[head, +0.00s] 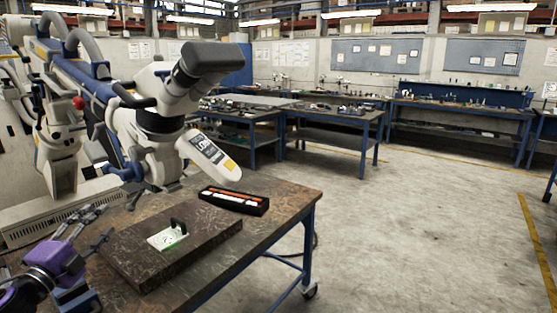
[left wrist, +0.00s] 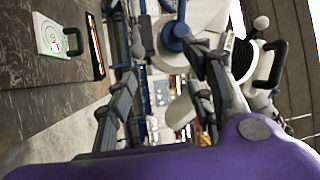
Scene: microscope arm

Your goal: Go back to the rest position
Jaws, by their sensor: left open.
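My left gripper (head: 98,226) is at the lower left of the head view, beside the left edge of the dark slab on the workbench. Its fingers are spread and nothing is between them. The left wrist view shows the same open fingers (left wrist: 165,85) in front of the purple gripper body. The microscope (head: 165,125) stands on its arm behind and above the gripper, its head leaning over the bench. My right gripper is not in view.
A dark slab (head: 140,262) lies on the workbench (head: 285,205) and carries a white plate with a dark handle (head: 168,238). A black tray (head: 234,201) with orange and white items lies behind it. The floor (head: 430,220) to the right is clear.

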